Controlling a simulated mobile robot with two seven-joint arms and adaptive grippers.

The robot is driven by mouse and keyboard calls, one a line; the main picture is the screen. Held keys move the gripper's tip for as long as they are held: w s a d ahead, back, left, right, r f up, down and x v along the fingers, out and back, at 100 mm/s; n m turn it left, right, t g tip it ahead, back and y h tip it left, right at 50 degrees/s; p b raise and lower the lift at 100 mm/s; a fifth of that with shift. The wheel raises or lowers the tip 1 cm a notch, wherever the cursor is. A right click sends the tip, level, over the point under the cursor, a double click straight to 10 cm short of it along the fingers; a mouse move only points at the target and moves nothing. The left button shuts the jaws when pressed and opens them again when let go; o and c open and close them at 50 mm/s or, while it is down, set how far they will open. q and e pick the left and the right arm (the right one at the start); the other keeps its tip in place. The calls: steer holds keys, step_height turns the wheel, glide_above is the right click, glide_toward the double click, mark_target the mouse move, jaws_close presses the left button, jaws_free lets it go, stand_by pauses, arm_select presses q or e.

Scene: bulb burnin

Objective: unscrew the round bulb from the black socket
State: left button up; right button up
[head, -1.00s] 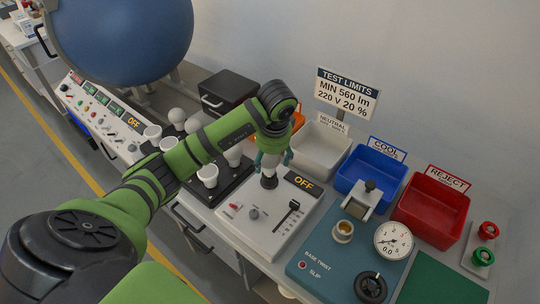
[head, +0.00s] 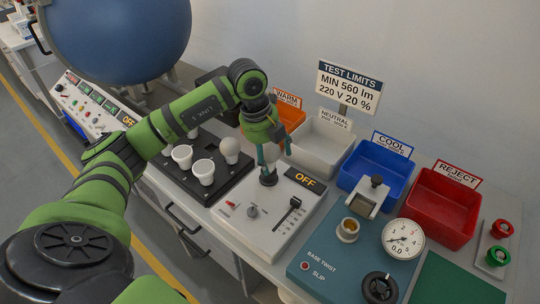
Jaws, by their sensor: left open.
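The black socket (head: 268,178) stands on the white test panel (head: 290,231). A pale bulb (head: 271,154) sits upright in it, its top partly hidden by my gripper. My left gripper (head: 272,158) points down over the bulb with its teal fingers on either side of it. It is open, and I cannot tell whether the fingers touch the glass. My right gripper is not in view.
A black tray (head: 226,187) with several white bulbs is left of the panel. Orange, white (head: 318,148), blue (head: 369,171) and red (head: 437,210) bins line the wall. A teal twist tester (head: 335,275) with a gauge (head: 403,239) stands right.

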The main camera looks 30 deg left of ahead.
arm_select(q)
steer(key=m, duration=0.3)
steer(key=shift+d+g, duration=0.1)
steer(key=shift+g, duration=0.2)
